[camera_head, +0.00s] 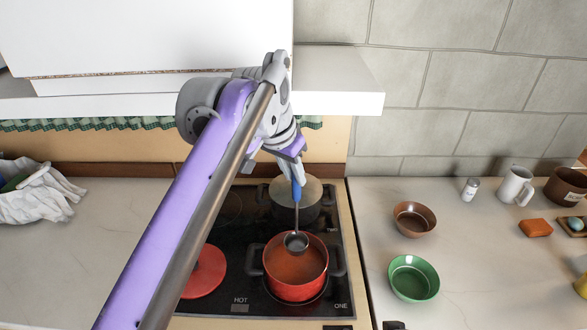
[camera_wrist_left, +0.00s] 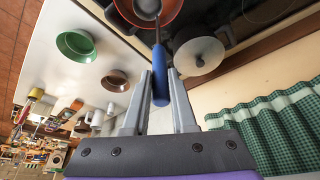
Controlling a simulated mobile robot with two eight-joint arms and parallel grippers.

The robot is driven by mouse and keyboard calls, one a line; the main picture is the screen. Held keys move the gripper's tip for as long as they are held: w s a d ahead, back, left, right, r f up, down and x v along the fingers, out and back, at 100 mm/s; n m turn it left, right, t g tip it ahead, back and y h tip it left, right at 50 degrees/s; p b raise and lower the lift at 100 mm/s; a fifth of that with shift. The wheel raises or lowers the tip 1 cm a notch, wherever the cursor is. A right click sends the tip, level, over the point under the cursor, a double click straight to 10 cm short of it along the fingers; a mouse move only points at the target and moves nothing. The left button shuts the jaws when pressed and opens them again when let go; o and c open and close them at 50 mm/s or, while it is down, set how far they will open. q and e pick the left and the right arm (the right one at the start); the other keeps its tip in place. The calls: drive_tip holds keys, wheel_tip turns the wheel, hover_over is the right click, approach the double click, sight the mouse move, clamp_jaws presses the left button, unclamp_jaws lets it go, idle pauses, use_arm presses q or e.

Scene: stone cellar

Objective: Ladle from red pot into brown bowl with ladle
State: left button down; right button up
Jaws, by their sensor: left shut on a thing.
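My left gripper (camera_head: 294,168) is shut on the blue handle of the ladle (camera_head: 296,190), which hangs nearly upright. The handle also shows between the fingers in the left wrist view (camera_wrist_left: 161,86). The ladle's grey bowl lies over the back part of the red pot's opening; I cannot tell whether it touches the contents. The red pot (camera_head: 268,268) stands on the front right of the stove with orange-red contents. The brown bowl (camera_head: 415,219) stands on the counter to the right, and also shows in the left wrist view (camera_wrist_left: 115,80). My right gripper is not in view.
A dark lidded pot (camera_head: 270,208) stands behind the red pot. A red lid (camera_head: 205,272) lies left of it. A green bowl (camera_head: 413,278) sits in front of the brown bowl. A shaker (camera_head: 470,189), a white mug (camera_head: 515,186) and an orange block (camera_head: 536,228) are farther right.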

sight(293, 193)
use_arm(q)
wheel_tip(293, 193, down, 3)
drive_tip(key=shift+s+b, duration=0.1)
drive_tip(key=shift+b, duration=0.45)
wheel_tip(293, 193, down, 2)
drive_tip(key=shift+f+b, duration=0.25)
drive_tip(key=shift+b, duration=0.25)
drive_tip(key=shift+f+b, duration=1)
drive_tip(key=shift+f, duration=1.45)
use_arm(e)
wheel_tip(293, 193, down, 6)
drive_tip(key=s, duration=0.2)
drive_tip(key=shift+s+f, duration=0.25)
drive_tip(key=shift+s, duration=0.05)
use_arm(q)
drive_tip(key=shift+f, duration=0.1)
